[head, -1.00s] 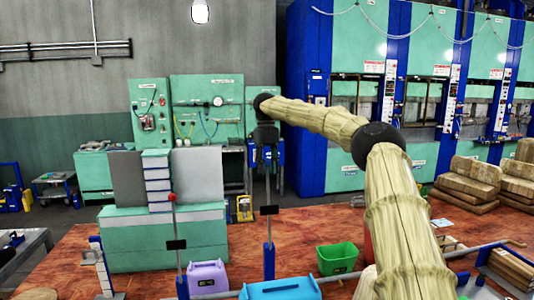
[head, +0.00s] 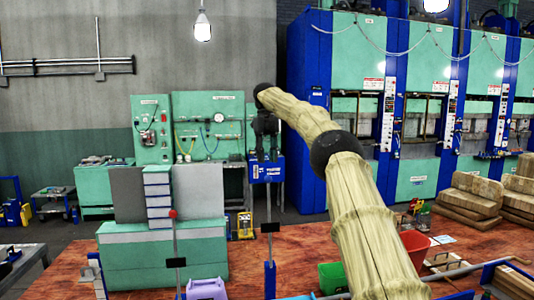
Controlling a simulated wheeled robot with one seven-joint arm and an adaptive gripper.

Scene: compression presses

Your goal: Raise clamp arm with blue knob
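My gripper (head: 267,152) hangs dark and small at the end of my wrapped arm, pointing down in front of a blue machine part (head: 266,170) in the background. It is too small and dark to tell whether its fingers are open or shut. I cannot make out a clamp arm with a blue knob for sure. A thin blue post (head: 269,280) with a black plate on top stands below my gripper in the picture. A similar post (head: 178,265) stands to its left. A red knob (head: 173,214) shows above that left post.
A purple bin (head: 207,289), a green bin (head: 333,276) and a red bin (head: 413,245) are at the front. A teal cabinet (head: 165,260) with a stack of drawers stands left. Large blue and teal presses (head: 310,110) fill the right back.

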